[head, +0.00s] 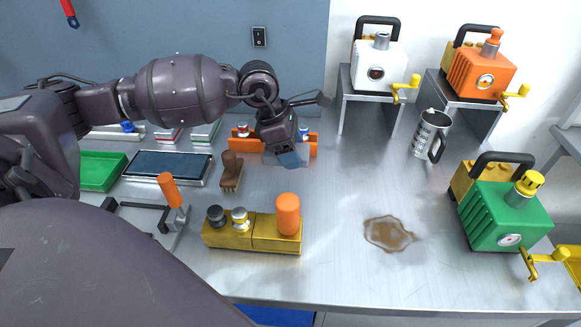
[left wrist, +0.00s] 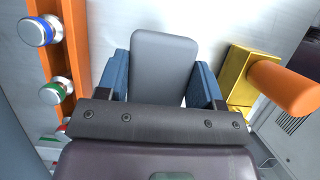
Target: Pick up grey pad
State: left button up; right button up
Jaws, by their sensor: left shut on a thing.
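My left gripper (head: 289,159) is over the middle back of the metal table, in front of the orange block. In the left wrist view, its two blue fingers (left wrist: 161,82) are shut on the grey pad (left wrist: 165,58), one on each side of it. The pad is a flat, rounded grey piece. My right gripper is not in view.
The orange block (head: 243,144) with knobs stands just behind the gripper. A brown brush (head: 231,170) is to its left. A yellow block (head: 229,235) with an orange cylinder is in front. A brown spill (head: 388,234) and green machine (head: 505,214) are to the right.

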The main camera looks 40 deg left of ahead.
pick_arm(q)
notch_tip(320, 180, up, 12)
jog(key=shift+p, duration=0.4)
jog(key=shift+f, duration=0.1)
jog(key=o, duration=0.4)
jog(key=c, duration=0.3)
jog(key=shift+c, duration=0.2)
